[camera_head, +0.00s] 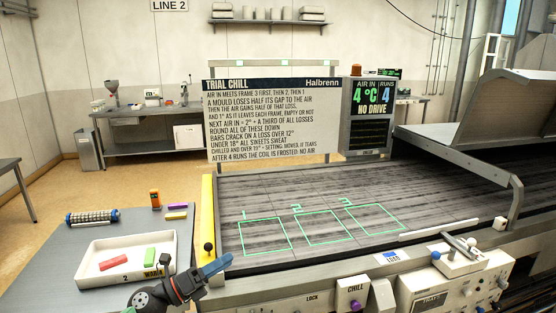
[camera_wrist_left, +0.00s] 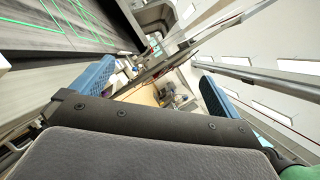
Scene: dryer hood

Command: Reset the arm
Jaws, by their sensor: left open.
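My left arm comes in at the bottom of the head view. Its gripper (camera_head: 218,268), with blue fingers, is in the air at the front edge of the machine, just right of the white tray. In the left wrist view the two blue fingers of the gripper (camera_wrist_left: 158,88) stand wide apart with nothing between them. The view there is tilted, with the green-marked belt at upper left. My right arm and gripper are out of view.
A white tray (camera_head: 104,276) holds a red bar (camera_head: 114,260) and a green bar (camera_head: 150,256). A black-knobbed lever (camera_head: 208,248) stands beside my gripper. The belt (camera_head: 270,208) with three green frames is empty. A raised hood (camera_head: 480,110) covers the right. A sign (camera_head: 270,120) stands behind.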

